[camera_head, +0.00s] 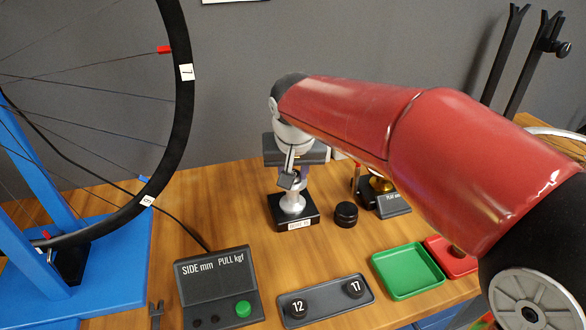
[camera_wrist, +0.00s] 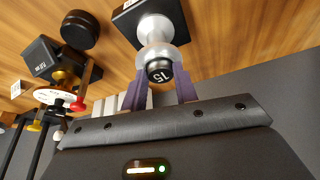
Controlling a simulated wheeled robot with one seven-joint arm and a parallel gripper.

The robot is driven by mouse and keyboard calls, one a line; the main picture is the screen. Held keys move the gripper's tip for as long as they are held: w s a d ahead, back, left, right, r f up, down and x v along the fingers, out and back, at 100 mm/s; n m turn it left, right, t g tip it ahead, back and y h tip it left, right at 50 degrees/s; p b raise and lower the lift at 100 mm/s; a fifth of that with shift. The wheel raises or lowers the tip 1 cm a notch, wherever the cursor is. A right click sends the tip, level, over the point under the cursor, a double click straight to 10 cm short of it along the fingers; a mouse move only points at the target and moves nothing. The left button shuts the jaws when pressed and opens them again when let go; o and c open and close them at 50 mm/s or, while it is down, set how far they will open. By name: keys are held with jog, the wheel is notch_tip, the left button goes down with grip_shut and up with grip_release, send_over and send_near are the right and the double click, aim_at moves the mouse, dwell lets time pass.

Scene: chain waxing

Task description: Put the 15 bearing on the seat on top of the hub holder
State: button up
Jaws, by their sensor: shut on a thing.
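The 15 bearing (camera_wrist: 158,70) is a small black cylinder marked 15, between the purple fingers of my gripper (camera_wrist: 160,92) in the wrist view. My gripper (camera_head: 293,176) is shut on it. The hub holder (camera_head: 293,207) has a black base and a silver hub standing on the table. It also shows in the wrist view (camera_wrist: 155,30), with the bearing in line with its top end. The seat is hidden behind the bearing. I cannot tell whether the bearing touches the seat or is just above it.
A grey tray (camera_head: 326,298) holds the 12 bearing (camera_head: 297,308) and 17 bearing (camera_head: 354,288). A black round part (camera_head: 346,214) stands right of the holder. A gauge box (camera_head: 218,290), green tray (camera_head: 407,270) and red tray (camera_head: 452,262) are nearby. A wheel (camera_head: 180,100) stands left.

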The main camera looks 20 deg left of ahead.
jog(key=o, duration=0.9)
jog(key=shift+o, duration=0.2)
jog(key=shift+r, duration=0.1)
jog(key=shift+r+p, duration=0.25)
jog(key=shift+p, duration=0.05)
jog(key=p+v, duration=0.1)
jog(key=v, duration=1.1)
jog(key=shift+r+p, duration=0.35)
jog(key=shift+d, duration=0.1)
jog(key=s+d+f+m, duration=0.1)
jog(key=s+d, duration=0.1)
jog(key=d, duration=0.5)
jog(key=s+d+f+m, duration=0.1)
jog(key=s+d+f, duration=0.1)
jog(key=d, duration=0.6)
jog(key=s+d+f+m+t+h, duration=0.1)
jog(key=s+d+f, duration=0.9)
jog(key=s+d, duration=0.1)
jog(key=shift+d+f+m, duration=0.2)
jog(key=shift+d+m, duration=0.2)
jog(key=shift+d, duration=0.4)
